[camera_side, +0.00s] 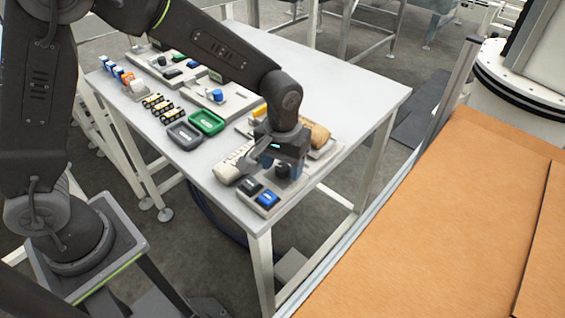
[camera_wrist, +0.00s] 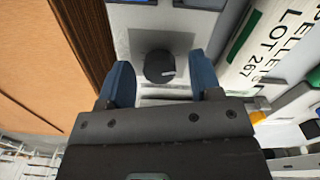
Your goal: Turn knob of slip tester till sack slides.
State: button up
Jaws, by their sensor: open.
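In the side view my gripper (camera_side: 282,160) points down over the dark knob (camera_side: 283,171) near the table's front corner. A tan sack-like thing (camera_side: 320,134) lies just behind my gripper, partly hidden by it. I cannot tell the plate's tilt under it.
A white printed sack (camera_side: 234,163) lies left of my gripper; its lettering shows in the wrist view (camera_wrist: 265,45). Black (camera_side: 250,186) and blue (camera_side: 267,198) blocks sit in front. Green (camera_side: 207,122) and grey (camera_side: 184,134) trays stand farther left. The table's (camera_side: 345,85) back right is clear.

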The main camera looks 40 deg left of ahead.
jog(key=shift+c, duration=0.4)
jog(key=c, duration=0.9)
jog(key=shift+o, duration=0.2)
jog(key=shift+m, duration=0.4)
jog(key=m, duration=0.2)
jog(key=shift+m, duration=0.4)
jog(key=m, duration=0.8)
jog(key=shift+m, duration=2)
